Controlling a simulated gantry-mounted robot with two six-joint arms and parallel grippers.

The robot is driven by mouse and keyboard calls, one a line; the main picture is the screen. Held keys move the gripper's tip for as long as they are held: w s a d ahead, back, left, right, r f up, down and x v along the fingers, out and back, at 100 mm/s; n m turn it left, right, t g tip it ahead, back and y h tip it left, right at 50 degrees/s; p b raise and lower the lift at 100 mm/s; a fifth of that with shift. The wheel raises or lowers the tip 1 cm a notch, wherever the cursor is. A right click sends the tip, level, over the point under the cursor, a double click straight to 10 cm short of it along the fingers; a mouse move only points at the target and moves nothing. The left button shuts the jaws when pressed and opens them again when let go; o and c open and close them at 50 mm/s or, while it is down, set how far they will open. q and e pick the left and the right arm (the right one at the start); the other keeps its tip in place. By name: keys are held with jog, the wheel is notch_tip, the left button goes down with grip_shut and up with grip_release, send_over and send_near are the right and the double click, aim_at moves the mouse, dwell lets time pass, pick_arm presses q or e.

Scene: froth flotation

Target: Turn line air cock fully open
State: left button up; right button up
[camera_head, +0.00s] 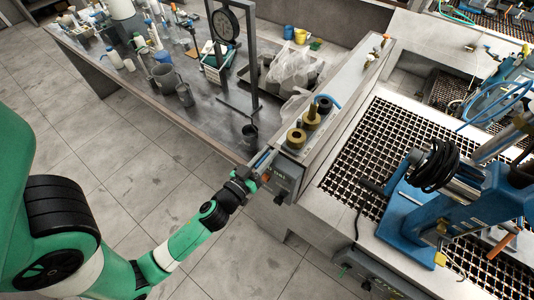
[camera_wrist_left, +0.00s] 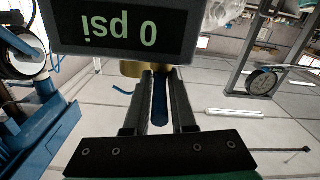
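My left gripper (camera_head: 262,164) is at the front end of the grey ledge, beside a small box with a display. In the left wrist view its two black fingers (camera_wrist_left: 160,95) are close together on either side of a dark blue lever (camera_wrist_left: 160,108), which appears to be the air cock's handle. A brass fitting (camera_wrist_left: 132,69) shows just beyond the fingertips. My right gripper is not in view.
Brass weights (camera_head: 297,137) stand on the ledge right behind the box. A dark bench (camera_head: 150,95) with jugs, bottles and a dial stand (camera_head: 225,24) lies to the left. Blue machinery (camera_head: 455,205) stands over a grating at the right. The tiled floor in front is clear.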

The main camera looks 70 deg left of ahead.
pick_arm(q)
grip_shut()
dwell(1.1)
